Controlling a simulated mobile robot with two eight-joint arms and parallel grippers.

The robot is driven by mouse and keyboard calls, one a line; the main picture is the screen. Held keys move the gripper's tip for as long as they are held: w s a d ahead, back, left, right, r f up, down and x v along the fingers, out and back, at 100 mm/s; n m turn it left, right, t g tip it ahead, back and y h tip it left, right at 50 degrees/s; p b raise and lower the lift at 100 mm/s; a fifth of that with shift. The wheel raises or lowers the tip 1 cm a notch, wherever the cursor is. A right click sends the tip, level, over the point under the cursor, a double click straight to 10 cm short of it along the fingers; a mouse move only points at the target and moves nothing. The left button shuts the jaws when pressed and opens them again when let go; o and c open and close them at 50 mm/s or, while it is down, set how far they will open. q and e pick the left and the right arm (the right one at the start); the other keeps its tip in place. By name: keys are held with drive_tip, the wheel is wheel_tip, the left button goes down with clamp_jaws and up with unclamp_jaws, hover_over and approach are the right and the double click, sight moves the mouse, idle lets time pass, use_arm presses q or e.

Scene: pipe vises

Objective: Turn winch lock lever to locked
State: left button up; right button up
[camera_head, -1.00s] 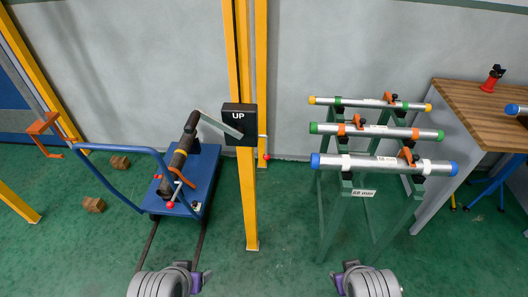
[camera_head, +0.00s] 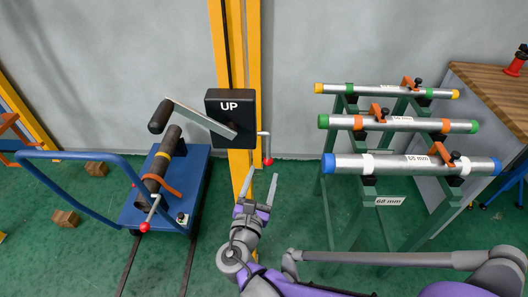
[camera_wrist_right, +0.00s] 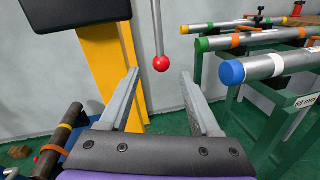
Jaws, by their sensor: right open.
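The black winch box (camera_head: 230,112) marked UP is on a yellow post. A grey crank arm with a black grip (camera_head: 160,116) reaches left from it. The lock lever (camera_head: 267,147), a thin rod with a red ball end, hangs down at the box's right side. It also shows in the right wrist view, with the red ball (camera_wrist_right: 161,63) ahead between the fingers. My right gripper (camera_head: 259,184) is open and empty, just below the ball in the head view; its fingers (camera_wrist_right: 162,100) do not appear to touch the lever. My left gripper is out of view.
A green rack (camera_head: 385,215) with three pipes (camera_head: 408,165) stands to the right. A blue cart (camera_head: 196,185) carrying a dark pipe stands on rails to the left. A wooden workbench (camera_head: 490,88) is at the far right. The yellow post (camera_head: 240,168) is close beside my right gripper.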

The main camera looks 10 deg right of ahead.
drive_tip(key=x, duration=0.9)
drive_tip(key=shift+w+d+b, duration=0.3)
drive_tip(key=shift+b, duration=0.05)
clamp_jaws()
idle(0.9)
